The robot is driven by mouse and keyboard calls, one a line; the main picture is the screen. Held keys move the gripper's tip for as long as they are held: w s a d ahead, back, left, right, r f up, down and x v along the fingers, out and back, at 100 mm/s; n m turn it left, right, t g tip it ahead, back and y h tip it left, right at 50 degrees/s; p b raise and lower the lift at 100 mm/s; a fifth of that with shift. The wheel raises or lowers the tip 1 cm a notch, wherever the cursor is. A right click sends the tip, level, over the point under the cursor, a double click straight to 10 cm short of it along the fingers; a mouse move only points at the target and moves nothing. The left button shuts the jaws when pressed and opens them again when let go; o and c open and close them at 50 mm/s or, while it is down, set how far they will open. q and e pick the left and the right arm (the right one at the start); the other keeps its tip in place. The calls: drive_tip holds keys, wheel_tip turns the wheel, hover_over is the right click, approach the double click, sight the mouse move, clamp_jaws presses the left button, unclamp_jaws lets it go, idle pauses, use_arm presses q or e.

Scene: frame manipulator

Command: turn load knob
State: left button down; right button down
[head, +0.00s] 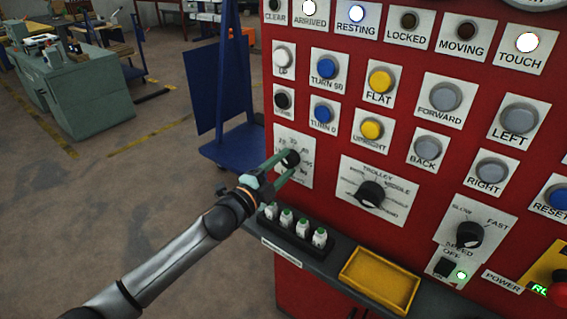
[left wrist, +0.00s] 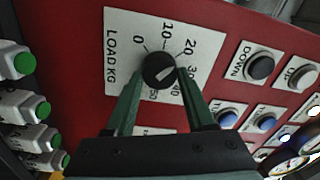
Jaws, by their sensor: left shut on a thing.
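The load knob (head: 290,158) is a round black knob on a white plate on the red panel. In the left wrist view the black load knob (left wrist: 159,70) sits on a plate reading LOAD KG, with numbers from 0 to 50 around it. The left gripper (left wrist: 160,80) is shut on the knob in the left wrist view. My right gripper is not in view.
The trolley knob (head: 370,194) and speed knob (head: 469,234) are to the right. Labelled push buttons fill the panel above. A rack of white bottles with green tops (head: 302,229) and a yellow tray (head: 379,280) stand on the ledge below. A blue cart (head: 228,100) stands behind left.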

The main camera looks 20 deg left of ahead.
use_arm(q)
drive_tip(key=m, duration=0.4)
drive_tip(key=shift+m, duration=0.4)
drive_tip(key=m+p, duration=0.1)
drive_tip(key=m, duration=0.4)
drive_tip(key=shift+a+f, duration=0.1)
drive_tip(key=shift+c, duration=1.2)
unclamp_jaws()
drive_tip(key=b+v, duration=0.1)
drive_tip(key=v, duration=1.1)
drive_tip(key=shift+a+b, duration=0.25)
drive_tip(key=shift+b, duration=0.15)
